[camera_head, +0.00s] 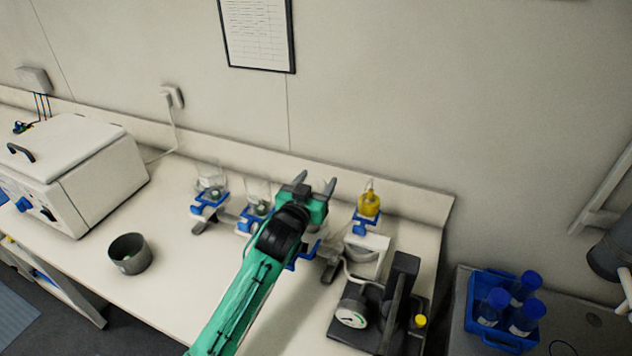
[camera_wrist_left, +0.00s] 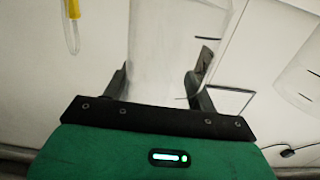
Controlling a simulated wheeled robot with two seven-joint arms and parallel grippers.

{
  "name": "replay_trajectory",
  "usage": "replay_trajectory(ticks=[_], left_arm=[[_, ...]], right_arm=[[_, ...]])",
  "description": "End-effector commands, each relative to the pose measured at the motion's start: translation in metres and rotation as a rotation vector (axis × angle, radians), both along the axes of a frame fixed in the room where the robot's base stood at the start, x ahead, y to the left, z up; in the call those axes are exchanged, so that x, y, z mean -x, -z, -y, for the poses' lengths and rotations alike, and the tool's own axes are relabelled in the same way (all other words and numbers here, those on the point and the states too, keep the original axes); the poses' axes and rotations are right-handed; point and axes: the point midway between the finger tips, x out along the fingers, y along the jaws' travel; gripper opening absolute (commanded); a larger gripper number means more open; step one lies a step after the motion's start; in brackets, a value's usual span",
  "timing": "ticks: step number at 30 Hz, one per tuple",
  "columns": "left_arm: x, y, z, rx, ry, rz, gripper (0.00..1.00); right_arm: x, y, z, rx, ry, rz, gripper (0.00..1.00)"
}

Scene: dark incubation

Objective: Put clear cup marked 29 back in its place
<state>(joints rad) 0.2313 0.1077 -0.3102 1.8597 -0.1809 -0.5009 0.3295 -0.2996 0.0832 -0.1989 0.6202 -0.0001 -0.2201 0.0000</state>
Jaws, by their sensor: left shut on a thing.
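My left gripper (camera_head: 315,182) reaches over the bench toward the row of blue-topped stands by the wall. In the left wrist view its fingers are shut on a clear cup (camera_wrist_left: 172,50), one on each side of it. I cannot read a number on the cup. In the head view I cannot make out the held cup. A blue stand (camera_head: 302,258) is partly hidden under the gripper. Two other clear cups, a left one (camera_head: 210,176) and a middle one (camera_head: 257,190), stand on blue stands to the left. My right gripper is not in view.
A yellow vessel (camera_head: 369,204) stands on the rightmost stand. A device with a round gauge (camera_head: 352,314) is at the front right. A dark pot (camera_head: 129,253) and a white machine (camera_head: 70,170) are left. A blue rack (camera_head: 482,283) holds blue-capped bottles. The bench centre front is clear.

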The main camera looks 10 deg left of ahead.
Motion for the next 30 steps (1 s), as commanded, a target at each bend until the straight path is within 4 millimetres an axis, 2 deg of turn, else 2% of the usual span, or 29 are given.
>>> replay_trajectory(ticks=[12,30], left_arm=[[0.0001,-0.0004,-0.0001,0.000,0.000,0.001,0.34],[0.0001,0.0001,0.0000,0.000,0.000,0.000,0.34]], right_arm=[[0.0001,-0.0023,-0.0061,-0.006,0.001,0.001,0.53],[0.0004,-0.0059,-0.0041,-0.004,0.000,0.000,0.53]])
